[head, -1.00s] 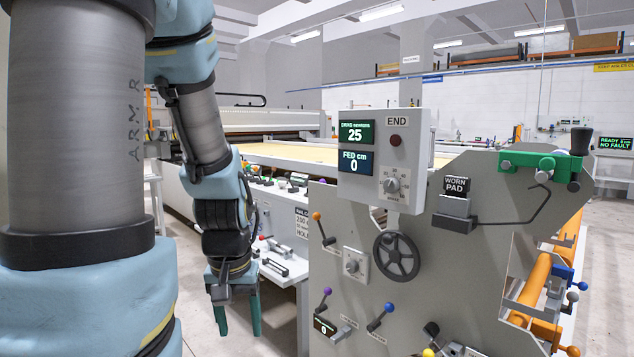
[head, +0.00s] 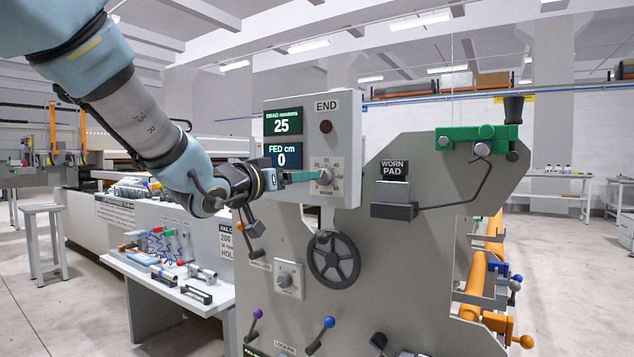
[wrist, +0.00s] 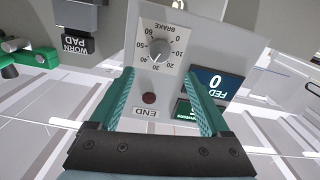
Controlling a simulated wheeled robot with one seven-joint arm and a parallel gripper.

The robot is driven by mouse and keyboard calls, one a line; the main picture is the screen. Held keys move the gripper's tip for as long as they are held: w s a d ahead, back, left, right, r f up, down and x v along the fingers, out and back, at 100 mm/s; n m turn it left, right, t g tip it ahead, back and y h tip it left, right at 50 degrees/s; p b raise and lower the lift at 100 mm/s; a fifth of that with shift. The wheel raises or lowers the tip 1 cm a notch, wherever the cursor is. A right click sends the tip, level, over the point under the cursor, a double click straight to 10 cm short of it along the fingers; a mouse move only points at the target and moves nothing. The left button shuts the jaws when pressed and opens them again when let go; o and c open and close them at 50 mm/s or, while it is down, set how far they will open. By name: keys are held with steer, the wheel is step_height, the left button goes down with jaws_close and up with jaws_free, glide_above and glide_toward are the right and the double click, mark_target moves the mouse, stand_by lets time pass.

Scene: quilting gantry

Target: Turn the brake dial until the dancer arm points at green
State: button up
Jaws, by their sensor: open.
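The brake dial (head: 325,176) is a small grey knob on a white numbered plate, low on the grey control box (head: 345,130). In the wrist view the dial (wrist: 158,50) appears upside down, labelled BRAKE. My gripper (head: 308,177) is open, its green fingers reaching the plate from the left. In the wrist view its fingertips (wrist: 160,62) lie either side of the dial; I cannot tell whether they touch it. A bent dark rod (head: 455,203) runs from the WORN PAD block (head: 395,190) towards a green bracket (head: 465,137). I cannot tell for certain which part is the dancer arm.
The drag display (head: 282,122) reads 25 and the fed display (head: 283,155) reads 0. A red END lamp (head: 325,127) sits above the dial. A dark handwheel (head: 333,260) and a second knob (head: 289,280) are below. A tool bench (head: 175,285) stands at the left.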

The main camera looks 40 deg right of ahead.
mark_target(321, 175)
steer(key=p+x, duration=0.1)
steer(key=x, duration=0.8)
steer(key=shift+d, duration=0.2)
steer(key=shift+f, duration=0.1)
jaws_close()
